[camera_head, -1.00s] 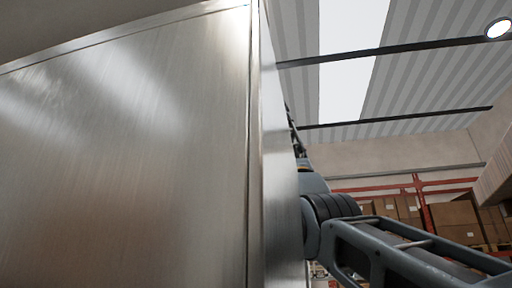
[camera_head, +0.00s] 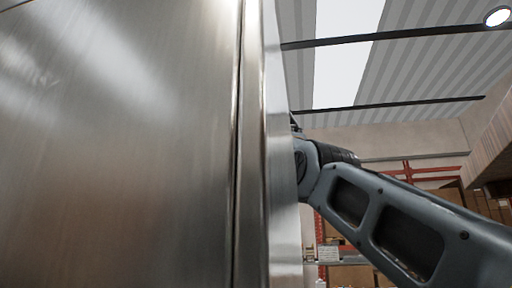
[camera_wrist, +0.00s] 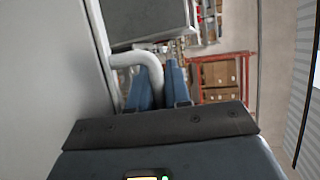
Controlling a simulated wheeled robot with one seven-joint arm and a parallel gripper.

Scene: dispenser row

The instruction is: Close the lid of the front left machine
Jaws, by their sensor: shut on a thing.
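A large brushed-metal panel (camera_head: 120,150) fills the left of the head view; it appears to be the lid, but the rest of the machine is not in view. Its upright edge (camera_head: 252,150) stands close to the camera. In the wrist view a smooth grey panel (camera_wrist: 45,70) lies at the left. A pale bent handle (camera_wrist: 140,60) comes off its edge and runs between the blue fingers of my gripper (camera_wrist: 160,80). My gripper is shut on the handle. In the head view the panel hides my gripper.
A grey metal box (camera_wrist: 145,18) shows at the top of the wrist view. Red racks with cardboard boxes (camera_wrist: 219,74) stand behind; a red rack (camera_head: 410,172) also shows in the head view. A slatted surface (camera_head: 490,155) is at far right.

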